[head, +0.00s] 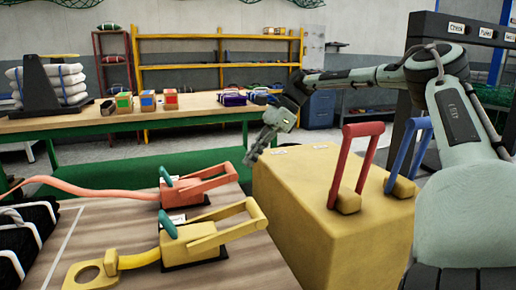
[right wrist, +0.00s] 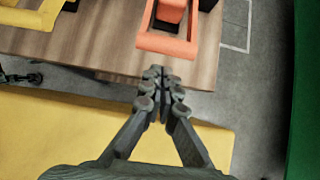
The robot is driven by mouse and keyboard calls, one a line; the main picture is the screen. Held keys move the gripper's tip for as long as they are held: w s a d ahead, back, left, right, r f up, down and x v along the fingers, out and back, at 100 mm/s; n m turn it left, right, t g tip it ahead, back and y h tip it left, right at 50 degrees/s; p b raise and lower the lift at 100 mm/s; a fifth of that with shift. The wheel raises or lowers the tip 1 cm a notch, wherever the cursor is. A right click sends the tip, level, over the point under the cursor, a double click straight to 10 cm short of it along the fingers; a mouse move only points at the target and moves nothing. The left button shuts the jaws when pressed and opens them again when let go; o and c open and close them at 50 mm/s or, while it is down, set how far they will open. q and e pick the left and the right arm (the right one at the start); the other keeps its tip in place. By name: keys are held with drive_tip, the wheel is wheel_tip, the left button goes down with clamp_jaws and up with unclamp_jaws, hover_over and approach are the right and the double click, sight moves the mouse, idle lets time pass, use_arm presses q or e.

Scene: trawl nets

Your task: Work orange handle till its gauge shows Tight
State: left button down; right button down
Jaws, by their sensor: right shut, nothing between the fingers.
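The orange ratchet handle (head: 225,182) is on the wooden table, with a teal grip (head: 166,177) at its left end and an orange strap (head: 95,192) running left. A small pale label shows by its base, too small to read. In the right wrist view the orange handle's end bar (right wrist: 167,44) lies just ahead of the fingertips. My right gripper (head: 249,162) is shut and empty, just beyond the right end of the handle in the head view. Its fingertips (right wrist: 160,78) meet in the right wrist view, apparently apart from the bar.
A yellow ratchet (head: 228,236) with a yellow strap lies nearer on the table. A yellow block (head: 290,205) with red (head: 355,165) and blue (head: 409,155) upright handles stands to the right. A green-edged bench (head: 200,116) with boxes is behind.

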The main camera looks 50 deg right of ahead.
use_arm(q)
drive_tip(key=shift+f, duration=0.35)
use_arm(e)
drive_tip(key=shift+x, duration=2.25)
drive_tip(key=shift+r, duration=0.1)
